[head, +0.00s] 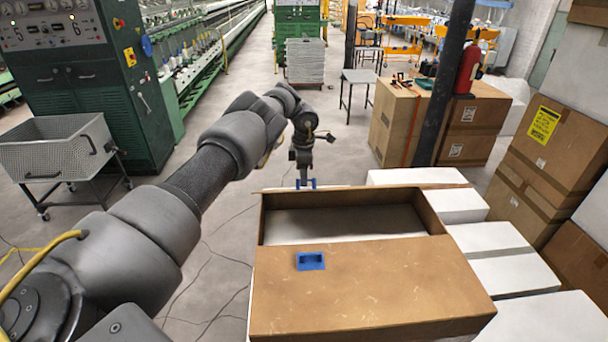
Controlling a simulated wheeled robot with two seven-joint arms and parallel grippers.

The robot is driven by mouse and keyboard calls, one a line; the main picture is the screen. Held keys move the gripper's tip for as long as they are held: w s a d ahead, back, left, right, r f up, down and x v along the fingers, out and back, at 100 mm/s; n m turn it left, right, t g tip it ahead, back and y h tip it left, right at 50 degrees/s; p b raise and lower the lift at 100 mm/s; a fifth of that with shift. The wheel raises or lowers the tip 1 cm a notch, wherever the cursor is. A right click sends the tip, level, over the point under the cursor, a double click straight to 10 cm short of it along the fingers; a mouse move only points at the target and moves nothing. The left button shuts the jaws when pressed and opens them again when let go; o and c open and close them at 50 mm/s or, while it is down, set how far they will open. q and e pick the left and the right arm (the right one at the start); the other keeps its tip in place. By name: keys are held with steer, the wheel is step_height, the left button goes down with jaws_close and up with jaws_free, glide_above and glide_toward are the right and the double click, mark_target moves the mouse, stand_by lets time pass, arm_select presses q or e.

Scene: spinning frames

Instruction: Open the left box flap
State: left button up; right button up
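A brown cardboard box (262,224) stands in front of me at lower centre. Its near half is covered by a flat flap (370,290) with a blue handle piece (310,261) near its inner edge. The far half is uncovered and shows a pale inside (342,222). A thin brown strip runs along the far edge; I cannot tell if it is a raised flap. My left gripper (305,184) points down just beyond the far left rim. My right gripper is out of view.
White blocks (497,238) stand close along the box's right side. Large cartons (550,150) are stacked at far right, and a dark post (445,80) rises behind. A wire-mesh cart (60,150) and green machine (100,80) are at left. Floor left of the box holds only cables.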

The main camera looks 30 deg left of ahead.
arm_select(q)
steer(key=shift+s+d+r, duration=0.1)
steer(key=shift+s+r, duration=0.05)
steer(key=shift+r, duration=0.25)
step_height(320, 180, up, 10)
steer(key=p, duration=0.1)
steer(key=shift+r, duration=0.2)
